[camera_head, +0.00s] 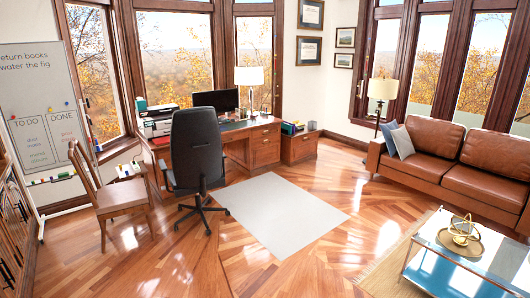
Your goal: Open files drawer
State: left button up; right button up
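A wooden desk (235,135) stands in front of the far windows. Its right-hand pedestal has a drawer front (265,134) at the top and a larger front (266,153) below; both look closed. A low wooden cabinet (299,150) stands just right of the desk, and its front also looks closed. I see no readable label saying which front is the files drawer. Neither of my grippers is in view.
A black office chair (198,150) stands before the desk, with a wooden chair (110,190) to its left. A pale rug (280,213) lies on open floor before the pedestal. A leather sofa (455,165) and glass-topped table (450,262) are at the right.

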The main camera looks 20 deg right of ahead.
aim_at(265, 151)
jog(key=z, duration=0.25)
jog(key=i, duration=0.95)
jog(key=z, duration=0.65)
jog(key=i, duration=2.45)
jog(key=z, duration=0.4)
jog(key=i, duration=2.2)
jog(key=u, duration=0.3)
jog(key=i, duration=2.35)
jog(key=u, duration=1.45)
jog(key=i, duration=2)
jog(key=u, duration=0.75)
